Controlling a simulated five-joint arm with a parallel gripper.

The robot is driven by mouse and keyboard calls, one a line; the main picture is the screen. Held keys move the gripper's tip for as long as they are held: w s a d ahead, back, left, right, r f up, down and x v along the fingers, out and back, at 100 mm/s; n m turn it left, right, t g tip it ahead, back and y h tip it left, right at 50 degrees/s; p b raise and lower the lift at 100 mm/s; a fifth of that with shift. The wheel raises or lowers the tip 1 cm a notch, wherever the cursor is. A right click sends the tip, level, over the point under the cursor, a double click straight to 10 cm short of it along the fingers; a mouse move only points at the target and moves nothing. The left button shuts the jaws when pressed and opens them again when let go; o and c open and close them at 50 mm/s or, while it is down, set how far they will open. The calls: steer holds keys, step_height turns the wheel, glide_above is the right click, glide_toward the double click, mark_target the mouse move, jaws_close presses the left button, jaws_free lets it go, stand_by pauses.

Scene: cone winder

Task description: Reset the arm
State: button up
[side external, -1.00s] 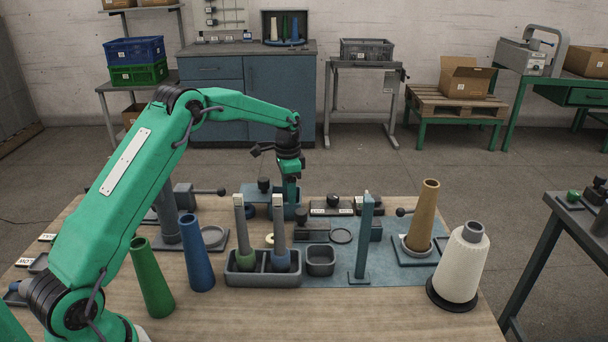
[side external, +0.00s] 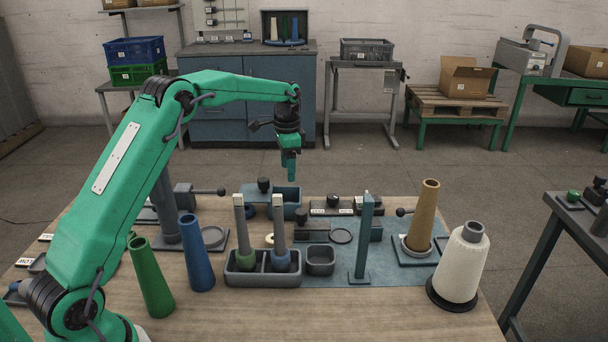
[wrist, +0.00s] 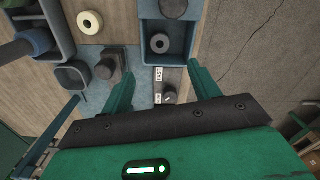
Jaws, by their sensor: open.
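My gripper (side external: 290,170) hangs in the air above the back of the table, over the blue bin (side external: 287,198), pointing down. In the wrist view my gripper (wrist: 163,82) has its two green fingers spread wide apart with nothing between them. The blue bin (wrist: 147,22) lies beyond the fingertips there and holds a dark ring-shaped piece (wrist: 160,43). A label and a dark knob (wrist: 168,97) lie below, between the fingers.
The table holds a green cone (side external: 152,280), a blue cone (side external: 196,255), a two-slot tray (side external: 262,277) with upright pieces, a blue-grey post (side external: 364,240), a tan cone (side external: 422,215) and a white yarn cone (side external: 459,265). The air around my gripper is clear.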

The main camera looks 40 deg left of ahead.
steer(key=shift+r, duration=0.35)
steer(key=s+d+r+n+t, duration=0.1)
steer(key=s+d+r, duration=0.3)
steer(key=s+r, duration=0.35)
steer(key=s+d+r+n+t, duration=0.2)
steer(key=s+d+r, duration=0.35)
steer(key=s, duration=0.25)
steer(key=s+d+f+n+t, duration=0.1)
steer(key=s+d, duration=0.1)
steer(key=s, duration=0.7)
steer(key=s+d+f+n+t, duration=0.1)
steer(key=s+d+n, duration=0.1)
steer(key=s, duration=0.8)
steer(key=shift+s+d+f+t, duration=0.15)
steer(key=shift+f+t, duration=0.15)
